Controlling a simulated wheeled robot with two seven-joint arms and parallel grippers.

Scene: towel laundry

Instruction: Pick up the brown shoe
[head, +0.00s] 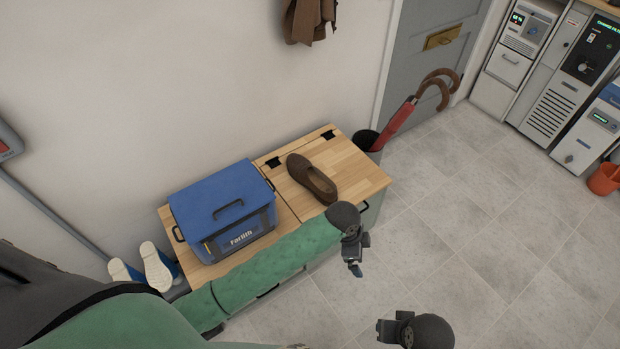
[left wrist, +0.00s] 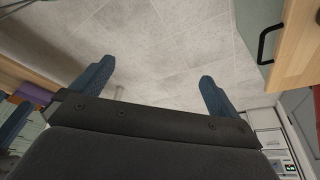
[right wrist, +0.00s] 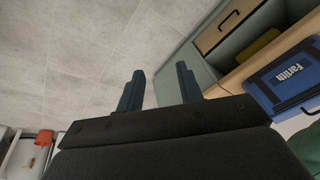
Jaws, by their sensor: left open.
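The brown shoe (head: 318,183) lies on the right part of the wooden bench top (head: 350,165) in the head view. It is a low slip-on, and nothing touches it from above. My left gripper (head: 357,262) is past the bench's front edge, lower in the picture than the shoe and apart from it. Its fingers stand wide apart and empty in the left wrist view (left wrist: 156,75). My right gripper (head: 384,331) is farther off over the floor. It is open and empty in the right wrist view (right wrist: 161,72). Neither wrist view shows the shoe.
A blue lidded box (head: 222,205) stands on the bench left of the shoe. Blue and white shoes (head: 150,265) stand left of the bench. A bin with a red umbrella (head: 400,118) is at the bench's right end. The tiled floor (head: 480,220) to the right is clear.

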